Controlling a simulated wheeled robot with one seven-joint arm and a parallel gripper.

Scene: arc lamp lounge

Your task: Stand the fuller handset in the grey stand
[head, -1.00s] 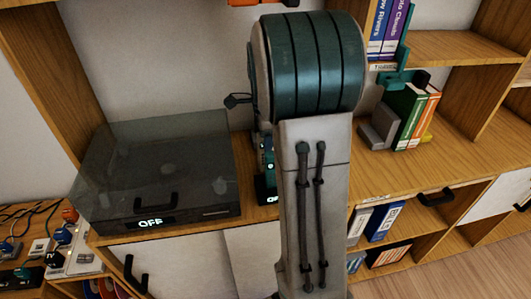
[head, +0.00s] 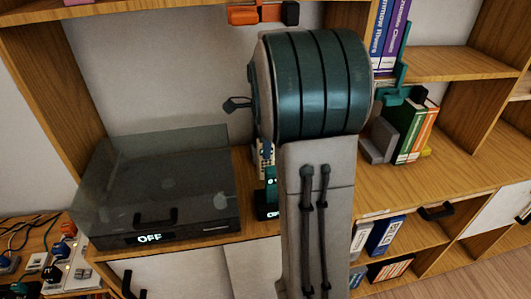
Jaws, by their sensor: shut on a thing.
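My arm fills the middle of the head view and hides what lies behind it, including my gripper. Just left of the arm, a pale handset-like piece with small dark keys (head: 264,160) shows partly. Below it is a narrow dark teal device (head: 271,187) with small lit marks, standing on the wooden cabinet top; the arm covers its right side. I cannot tell whether either is the fuller handset. A grey L-shaped block (head: 379,141) stands right of the arm against the books; I cannot tell whether it is the grey stand.
A dark box with a clear lid and an OFF display (head: 155,190) fills the cabinet's left end. Green and orange books (head: 413,132) stand at right, a teal bracket (head: 399,85) above them. An orange and black object (head: 263,13) is at the top. Bare cabinet top (head: 440,180) lies right.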

